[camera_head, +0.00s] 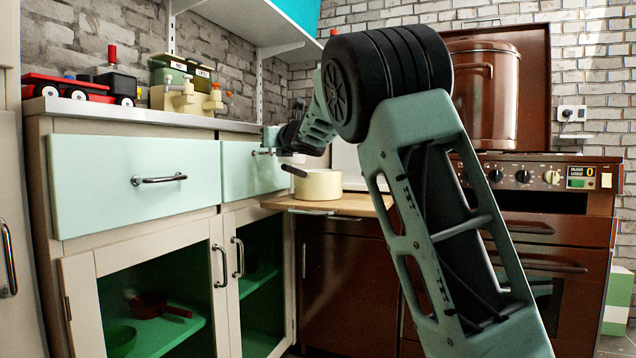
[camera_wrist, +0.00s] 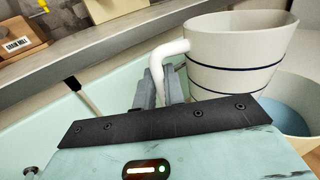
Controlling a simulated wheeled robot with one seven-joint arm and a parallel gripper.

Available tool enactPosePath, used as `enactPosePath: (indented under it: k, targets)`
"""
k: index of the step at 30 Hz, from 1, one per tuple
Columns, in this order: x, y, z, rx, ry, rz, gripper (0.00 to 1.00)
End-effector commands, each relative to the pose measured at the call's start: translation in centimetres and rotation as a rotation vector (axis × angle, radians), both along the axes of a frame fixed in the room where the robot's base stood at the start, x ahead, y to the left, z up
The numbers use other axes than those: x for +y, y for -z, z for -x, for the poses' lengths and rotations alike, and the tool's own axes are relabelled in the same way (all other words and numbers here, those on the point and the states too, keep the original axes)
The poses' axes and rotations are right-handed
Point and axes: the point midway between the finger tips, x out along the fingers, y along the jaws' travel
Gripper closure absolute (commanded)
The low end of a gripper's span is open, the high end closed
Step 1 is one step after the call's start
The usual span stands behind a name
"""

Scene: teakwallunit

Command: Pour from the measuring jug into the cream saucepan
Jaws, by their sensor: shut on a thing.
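The measuring jug (camera_wrist: 232,82), white with dark blue bands, shows in the wrist view. My gripper (camera_wrist: 158,92) is shut on its white handle (camera_wrist: 168,48). The cream saucepan (camera_head: 320,186), with a dark handle to the left, stands on a wooden board in the head view. In the wrist view a cream vessel (camera_wrist: 302,140) with a bluish inside, apparently the saucepan, shows partly behind and below the jug. The jug's contents and exact tilt cannot be told.
The wooden board (camera_head: 350,205) lies right of the pale green drawers (camera_head: 135,172). A toy train (camera_head: 75,88) and a cream dispenser (camera_head: 185,98) stand on the shelf top at left. A brown stove (camera_head: 545,205) with a large pot (camera_head: 485,95) stands at right.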

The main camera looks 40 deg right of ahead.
Motion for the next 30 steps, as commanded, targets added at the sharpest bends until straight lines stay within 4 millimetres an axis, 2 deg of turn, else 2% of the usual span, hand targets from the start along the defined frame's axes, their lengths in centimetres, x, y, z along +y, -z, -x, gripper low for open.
enactPosePath:
  k: [8, 18, 30]
  targets:
    - [0.0, -0.5, 0.0, -0.001, 0.001, 0.006, 1.00]
    - [-0.1, -3.3, 0.0, 0.006, 0.001, 0.073, 1.00]
    - [-0.1, -3.2, 0.0, 0.007, 0.001, 0.077, 1.00]
